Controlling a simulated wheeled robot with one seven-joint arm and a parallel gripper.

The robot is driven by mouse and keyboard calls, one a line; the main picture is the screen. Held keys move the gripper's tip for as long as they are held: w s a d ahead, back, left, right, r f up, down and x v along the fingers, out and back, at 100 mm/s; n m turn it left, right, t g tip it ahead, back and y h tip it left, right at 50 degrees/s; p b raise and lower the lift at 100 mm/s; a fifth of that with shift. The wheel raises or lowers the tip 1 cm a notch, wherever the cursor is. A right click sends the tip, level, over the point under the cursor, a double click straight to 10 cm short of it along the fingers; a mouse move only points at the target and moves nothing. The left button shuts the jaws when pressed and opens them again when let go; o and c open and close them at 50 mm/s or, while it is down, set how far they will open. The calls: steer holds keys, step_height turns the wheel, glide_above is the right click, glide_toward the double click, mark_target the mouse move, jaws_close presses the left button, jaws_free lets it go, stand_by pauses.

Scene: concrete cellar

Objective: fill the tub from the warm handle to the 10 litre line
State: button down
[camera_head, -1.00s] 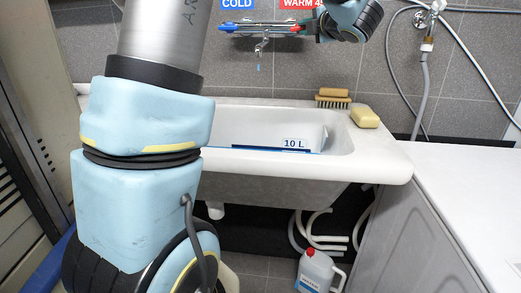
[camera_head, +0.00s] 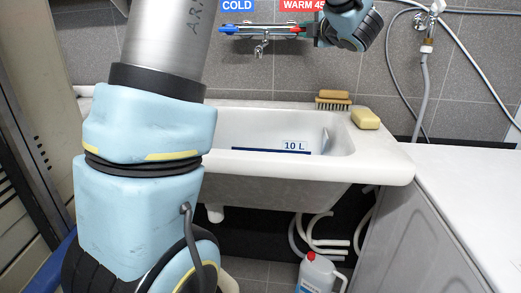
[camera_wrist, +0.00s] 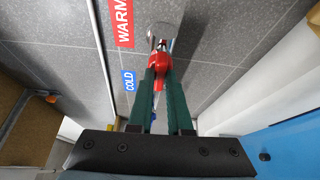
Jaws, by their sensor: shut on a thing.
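The tap's red warm handle (camera_head: 297,29) is at the right end of the wall mixer, under the WARM sign. My gripper (camera_head: 309,30) reaches it from the right. In the wrist view its green fingers (camera_wrist: 160,95) are shut on the red handle (camera_wrist: 159,64). The blue cold handle (camera_head: 227,29) is at the left end. The spout (camera_head: 261,48) points down over the tub, with no stream visible below it. The white tub (camera_head: 385,160) has a dark blue line (camera_head: 270,151) labelled 10 L inside. I cannot tell the water level; my arm hides the tub's left part.
A brush (camera_head: 332,98) and yellow soap (camera_head: 366,119) lie on the tub's back right rim. A white counter (camera_head: 470,185) stands at right. A hose (camera_head: 425,80) hangs from a wall valve. A white jug (camera_head: 317,272) with a red cap stands on the floor.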

steer(key=n+g, duration=0.1)
steer(key=n, duration=0.1)
steer(key=shift+r+n+h, duration=0.1)
steer(key=shift+n+h, duration=0.2)
steer(key=shift+n, duration=0.1)
steer(key=shift+a+n+g+b, duration=0.1)
steer(key=shift+n+g+b, duration=0.3)
steer(key=shift+n+g, duration=0.1)
stand_by(5.8)
